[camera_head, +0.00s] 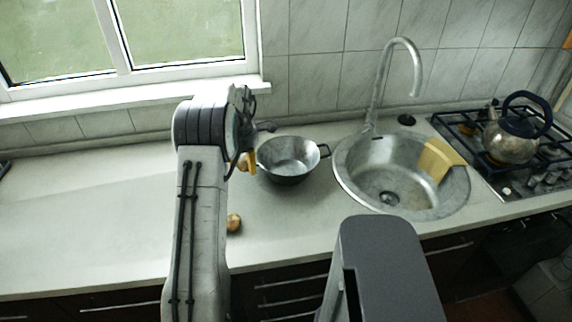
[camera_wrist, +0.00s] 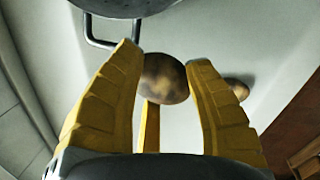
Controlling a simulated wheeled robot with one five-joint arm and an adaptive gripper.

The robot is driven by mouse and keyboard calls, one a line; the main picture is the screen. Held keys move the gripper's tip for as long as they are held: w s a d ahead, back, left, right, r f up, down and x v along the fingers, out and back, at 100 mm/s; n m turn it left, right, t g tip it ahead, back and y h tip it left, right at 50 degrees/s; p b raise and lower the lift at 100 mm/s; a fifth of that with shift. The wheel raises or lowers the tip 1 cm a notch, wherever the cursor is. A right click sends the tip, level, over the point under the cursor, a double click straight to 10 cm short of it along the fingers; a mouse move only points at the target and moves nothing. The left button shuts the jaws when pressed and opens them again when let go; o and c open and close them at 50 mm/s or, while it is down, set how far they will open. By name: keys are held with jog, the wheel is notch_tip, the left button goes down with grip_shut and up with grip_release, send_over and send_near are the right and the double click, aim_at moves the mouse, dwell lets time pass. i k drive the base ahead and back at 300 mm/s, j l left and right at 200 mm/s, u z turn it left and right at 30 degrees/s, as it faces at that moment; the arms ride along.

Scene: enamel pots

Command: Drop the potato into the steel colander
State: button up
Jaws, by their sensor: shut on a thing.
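The potato (camera_wrist: 165,80) is brown and rounded and sits between the yellow fingers of my gripper (camera_wrist: 163,58) in the wrist view. My gripper is shut on it. In the head view my gripper (camera_head: 249,161) is just left of the steel colander, mostly hidden by my arm, and a small part of the potato (camera_head: 242,164) shows there. The steel colander (camera_head: 290,157) stands upright on the counter, its open bowl looking empty. Its rim and one loop handle (camera_wrist: 97,36) show at the top of the wrist view, beyond the fingertips.
Another small brown round item (camera_head: 234,222) lies on the counter (camera_head: 100,215) near its front edge. It also shows in the wrist view (camera_wrist: 238,89). A sink (camera_head: 395,185) with a tall tap is right of the colander, then a stove with a kettle (camera_head: 512,138). The left counter is clear.

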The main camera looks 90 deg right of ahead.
aim_at(294, 173)
jog(key=l+z, duration=0.15)
jog(key=z, duration=3)
